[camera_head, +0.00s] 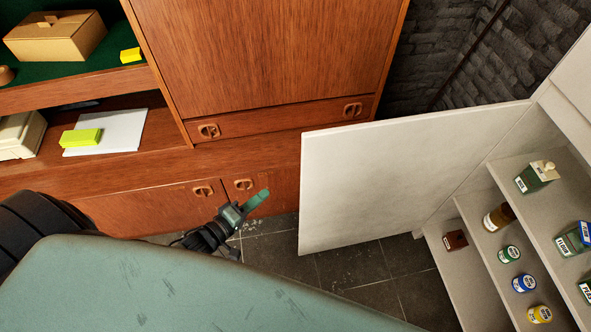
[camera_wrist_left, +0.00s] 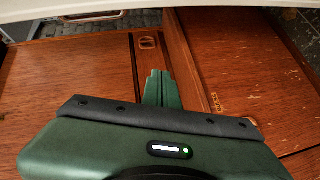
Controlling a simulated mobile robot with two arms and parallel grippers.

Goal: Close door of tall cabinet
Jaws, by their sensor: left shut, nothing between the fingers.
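The tall cabinet (camera_head: 546,105) is white and stands at the right in the head view. Its white door (camera_head: 400,165) is swung wide open and reaches left from the cabinet, in front of the teak wall unit. My left gripper (camera_head: 262,196) is shut and empty, a little left of the door's free edge and apart from it in the head view. In the left wrist view the green fingers of the left gripper (camera_wrist_left: 160,88) are together, with wood panels beyond. A pale edge crosses the top of that view. My right gripper is not in view.
The teak wall unit (camera_head: 265,50) with drawers and round handles stands behind. Bottles and small jars (camera_head: 525,283) stand on the cabinet's shelves. Dark floor tiles (camera_head: 350,270) lie clear below the door. A dark brick wall (camera_head: 440,50) is at the back.

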